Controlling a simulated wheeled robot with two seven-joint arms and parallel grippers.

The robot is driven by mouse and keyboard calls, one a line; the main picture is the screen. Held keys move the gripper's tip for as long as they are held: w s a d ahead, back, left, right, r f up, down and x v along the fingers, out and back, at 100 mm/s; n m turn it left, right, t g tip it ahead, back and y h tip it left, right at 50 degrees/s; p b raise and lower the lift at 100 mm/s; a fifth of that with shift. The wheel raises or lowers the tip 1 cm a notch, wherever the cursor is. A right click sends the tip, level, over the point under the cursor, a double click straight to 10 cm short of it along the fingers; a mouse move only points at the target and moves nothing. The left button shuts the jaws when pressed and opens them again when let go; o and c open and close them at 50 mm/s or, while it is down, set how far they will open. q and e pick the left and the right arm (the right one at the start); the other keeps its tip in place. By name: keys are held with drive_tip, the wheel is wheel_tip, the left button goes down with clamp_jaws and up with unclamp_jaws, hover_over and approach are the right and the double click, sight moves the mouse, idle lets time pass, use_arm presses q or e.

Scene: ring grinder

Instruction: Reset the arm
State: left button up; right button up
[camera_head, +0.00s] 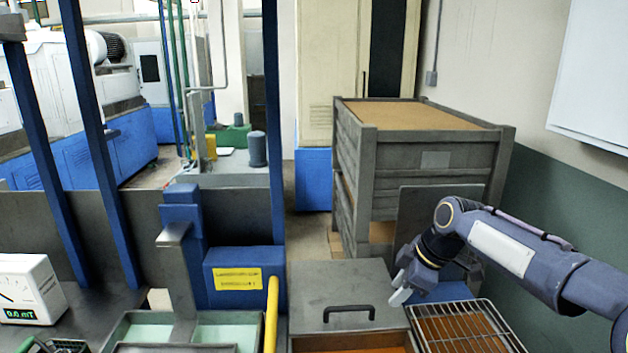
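My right arm (530,255) comes in from the right edge and reaches toward the middle. It bends down at the wrist. My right gripper (401,290) hangs by the right edge of a grey metal lid with a black handle (349,313), near the back left corner of a wire rack (462,326). A pale fingertip shows, but the gap between the fingers is hidden, so I cannot tell whether it is open. I see nothing held in it. My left arm and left gripper are not in view.
A blue machine block with a yellow label (237,279) stands left of the lid, with a yellow post (271,318) in front. A gauge (30,289) stands at far left. Stacked grey crates (430,155) stand behind my gripper. A green-lined tray (240,335) lies at the front.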

drive_tip(key=s+d+r+m+t, duration=0.15)
drive_tip(key=s+m, duration=0.25)
drive_tip(key=s, duration=0.5)
drive_tip(key=s+d+m, duration=0.2)
drive_tip(key=s+m, duration=0.2)
drive_tip(key=s, duration=0.6)
drive_tip(key=s+f+m, duration=0.3)
drive_tip(key=s+m, duration=0.1)
drive_tip(key=s, duration=0.2)
drive_tip(key=s+a+f+m+t, duration=0.1)
drive_tip(key=s+f+m, duration=0.3)
drive_tip(key=s, duration=0.2)
drive_tip(key=shift+s+a, duration=0.3)
